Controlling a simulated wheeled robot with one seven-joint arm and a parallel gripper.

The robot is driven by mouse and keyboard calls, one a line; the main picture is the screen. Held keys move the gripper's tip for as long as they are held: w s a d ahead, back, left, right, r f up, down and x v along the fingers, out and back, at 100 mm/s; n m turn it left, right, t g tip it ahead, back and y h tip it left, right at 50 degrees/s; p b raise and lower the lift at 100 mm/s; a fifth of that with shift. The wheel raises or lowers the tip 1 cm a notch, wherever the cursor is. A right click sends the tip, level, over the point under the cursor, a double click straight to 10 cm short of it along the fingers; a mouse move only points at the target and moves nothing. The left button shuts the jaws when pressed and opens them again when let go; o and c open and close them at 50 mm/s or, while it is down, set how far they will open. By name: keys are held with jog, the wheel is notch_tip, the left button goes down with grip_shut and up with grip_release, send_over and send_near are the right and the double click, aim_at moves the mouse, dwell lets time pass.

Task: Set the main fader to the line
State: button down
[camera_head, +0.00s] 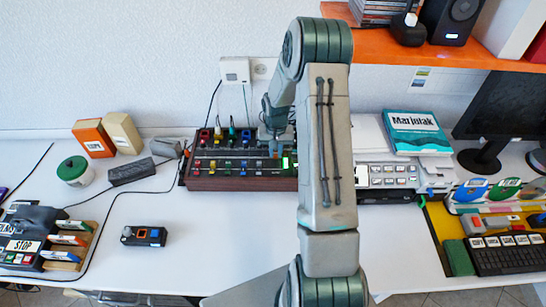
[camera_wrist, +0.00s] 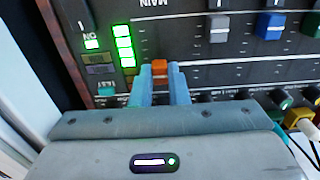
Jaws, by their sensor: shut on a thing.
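The mixer (camera_head: 240,183) stands against the wall at the back of the table, partly hidden by my arm in the head view. In the wrist view, an orange fader cap (camera_wrist: 160,70) sits in the column under the word MAIN, beside a green level meter (camera_wrist: 124,46). My gripper (camera_wrist: 161,82) is shut on this orange cap, with one blue-grey fingertip on each side of it. Tick marks show on the panel around the slot. I cannot tell which mark is the line. In the head view my gripper (camera_head: 277,143) is over the mixer's right part.
A grey fader (camera_wrist: 218,27) and a blue fader (camera_wrist: 270,25) stand to the right of the orange cap in the wrist view. Knobs and plugged cables (camera_wrist: 300,119) are close to my gripper. A white device (camera_head: 388,180) stands right of the mixer.

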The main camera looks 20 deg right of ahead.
aim_at(275, 154)
jog(key=shift+d, duration=0.1)
jog(key=c, duration=1.4)
grip_release()
jog(key=shift+s, duration=0.1)
jog(key=shift+a, duration=0.2)
notch_tip(275, 154, up, 14)
jog(key=b, duration=0.2)
